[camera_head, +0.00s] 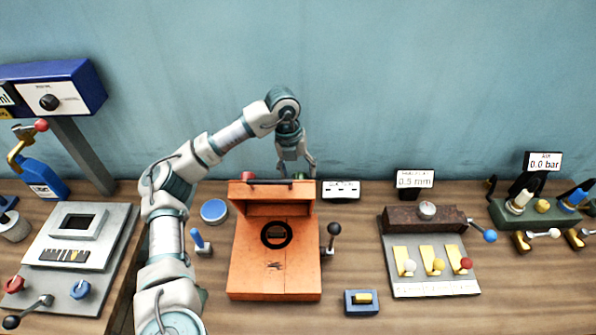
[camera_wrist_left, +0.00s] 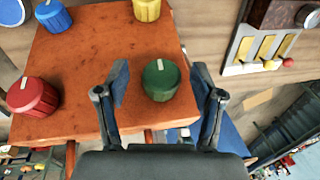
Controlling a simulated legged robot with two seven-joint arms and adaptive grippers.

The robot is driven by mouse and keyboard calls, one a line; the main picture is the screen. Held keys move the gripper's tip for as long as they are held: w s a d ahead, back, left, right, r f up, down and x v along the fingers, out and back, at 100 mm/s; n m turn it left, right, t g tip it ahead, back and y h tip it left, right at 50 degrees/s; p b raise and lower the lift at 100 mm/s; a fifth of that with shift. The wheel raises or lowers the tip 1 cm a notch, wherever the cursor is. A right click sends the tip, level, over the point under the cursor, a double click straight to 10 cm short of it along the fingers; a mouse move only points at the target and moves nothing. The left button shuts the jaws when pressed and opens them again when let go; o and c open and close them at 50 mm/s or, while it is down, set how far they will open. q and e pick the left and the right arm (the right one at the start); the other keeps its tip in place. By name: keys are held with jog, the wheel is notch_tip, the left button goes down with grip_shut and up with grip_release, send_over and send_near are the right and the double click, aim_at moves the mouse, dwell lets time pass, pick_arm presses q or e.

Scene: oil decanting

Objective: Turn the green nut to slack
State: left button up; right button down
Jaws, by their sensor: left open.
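The green nut (camera_wrist_left: 160,82) is a round green knob with a pale mark on its top, on the orange box (camera_wrist_left: 75,85). In the head view a sliver of it (camera_head: 299,176) shows at the box's back right edge, mostly hidden. My left gripper (camera_head: 297,166) reaches down over the back of the box. In the left wrist view its open fingers (camera_wrist_left: 160,86) stand on either side of the green nut, with gaps; I see no contact. My right gripper is in neither view.
Red (camera_wrist_left: 33,96), blue (camera_wrist_left: 53,15) and yellow (camera_wrist_left: 147,9) knobs share the box surface. A black-knobbed lever (camera_head: 333,230) stands at the box's right side. A small sign (camera_head: 341,190) stands close right of the gripper. A blue-lidded can (camera_head: 214,211) is left.

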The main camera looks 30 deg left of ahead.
pick_arm(q)
notch_tip(320, 180, up, 11)
jog(key=a, duration=0.2)
jog(key=shift+s+r, duration=0.15)
jog(key=shift+s, duration=0.05)
dwell(0.4)
